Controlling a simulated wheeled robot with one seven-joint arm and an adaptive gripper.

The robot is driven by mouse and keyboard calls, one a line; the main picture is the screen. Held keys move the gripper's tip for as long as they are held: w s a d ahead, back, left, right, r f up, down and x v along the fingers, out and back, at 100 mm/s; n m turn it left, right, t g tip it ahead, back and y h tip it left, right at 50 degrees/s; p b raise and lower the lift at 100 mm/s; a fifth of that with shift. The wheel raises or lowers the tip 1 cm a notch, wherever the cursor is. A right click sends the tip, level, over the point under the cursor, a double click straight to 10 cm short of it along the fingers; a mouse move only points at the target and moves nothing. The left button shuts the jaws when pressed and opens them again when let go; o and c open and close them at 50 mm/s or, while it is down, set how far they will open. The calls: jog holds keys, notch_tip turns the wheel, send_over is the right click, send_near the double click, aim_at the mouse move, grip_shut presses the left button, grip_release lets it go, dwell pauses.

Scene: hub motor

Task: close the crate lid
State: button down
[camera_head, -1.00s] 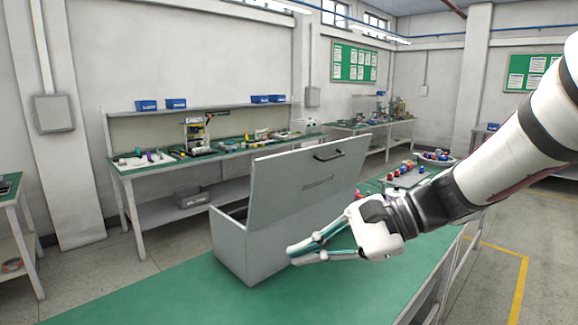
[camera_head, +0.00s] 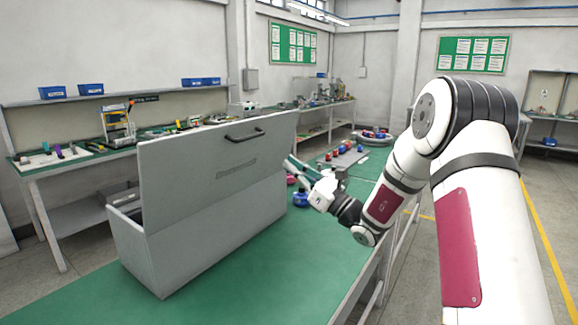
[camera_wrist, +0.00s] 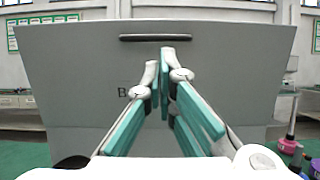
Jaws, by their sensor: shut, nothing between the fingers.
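A grey crate (camera_head: 205,235) stands on the green-topped table. Its lid (camera_head: 215,180) is up, tilted, with a dark handle (camera_head: 245,136) near the top edge. The crate's opening shows only as a dark gap at the left. My gripper (camera_head: 290,162) is right of the lid, and a gap from the lid cannot be judged there. In the wrist view the lid (camera_wrist: 75,75) fills the middle, with its handle (camera_wrist: 155,37) above the fingertips. My gripper (camera_wrist: 159,70) is shut and empty, pointing at the lid's face.
The green tabletop (camera_head: 270,285) is clear in front of the crate. Blue (camera_head: 301,199) and pink small parts lie just behind my gripper, with a tray of red and blue parts (camera_head: 343,155) farther back. A workbench (camera_head: 80,160) stands behind the crate.

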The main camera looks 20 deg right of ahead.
jog(key=x, duration=1.1)
jog(key=shift+w+a+r, duration=0.1)
jog(key=shift+a+r, duration=0.05)
jog(key=shift+a, duration=0.05)
